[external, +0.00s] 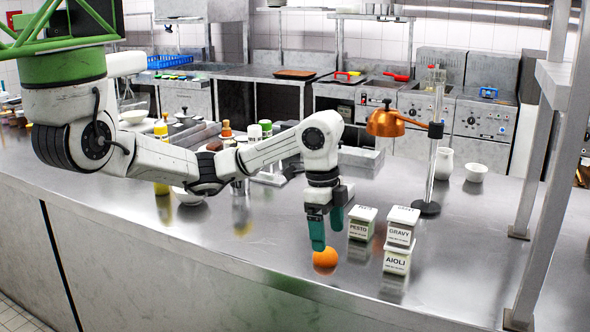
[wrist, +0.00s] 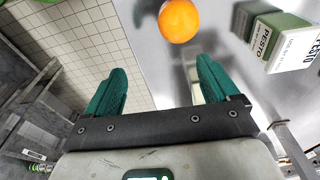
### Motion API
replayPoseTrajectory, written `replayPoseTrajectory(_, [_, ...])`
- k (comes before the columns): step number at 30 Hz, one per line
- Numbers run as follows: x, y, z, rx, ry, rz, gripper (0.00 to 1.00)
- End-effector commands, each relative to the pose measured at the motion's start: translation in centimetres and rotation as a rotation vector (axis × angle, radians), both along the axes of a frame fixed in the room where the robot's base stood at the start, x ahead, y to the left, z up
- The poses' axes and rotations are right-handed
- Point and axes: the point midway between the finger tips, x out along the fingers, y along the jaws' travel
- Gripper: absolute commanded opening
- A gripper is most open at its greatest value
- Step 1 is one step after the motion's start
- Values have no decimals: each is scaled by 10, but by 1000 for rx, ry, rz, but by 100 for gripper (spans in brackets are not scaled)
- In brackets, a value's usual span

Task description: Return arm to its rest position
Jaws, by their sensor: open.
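My arm reaches out over the steel counter (external: 240,245) with my gripper (external: 327,228) pointing down near its front edge. The green fingers are apart with nothing between them; the wrist view shows my gripper (wrist: 160,85) open and empty. An orange ball-like item (external: 325,258) rests on the counter just below and in front of the fingers. In the wrist view the orange item (wrist: 179,20) lies beyond the fingertips, apart from them.
A PESTO container (external: 361,224) stands right of my gripper, with GRAVY (external: 402,227) and AIOLI (external: 397,260) containers beside it, GRAVY seemingly on top of AIOLI. A copper lamp (external: 385,123) on a stand rises behind them. Bottles (external: 161,150) and bowls stand behind my arm.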

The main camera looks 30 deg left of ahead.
Motion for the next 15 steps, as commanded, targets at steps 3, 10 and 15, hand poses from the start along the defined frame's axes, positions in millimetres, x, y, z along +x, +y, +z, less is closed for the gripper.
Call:
replayPoseTrajectory(3, [-28, -16, -20, -89, 16, -2, 88])
replayPoseTrajectory(10, [-76, -42, -46, -244, 16, 43, 88])
replayPoseTrajectory(15, [-110, -55, -54, -340, 13, 108, 88])
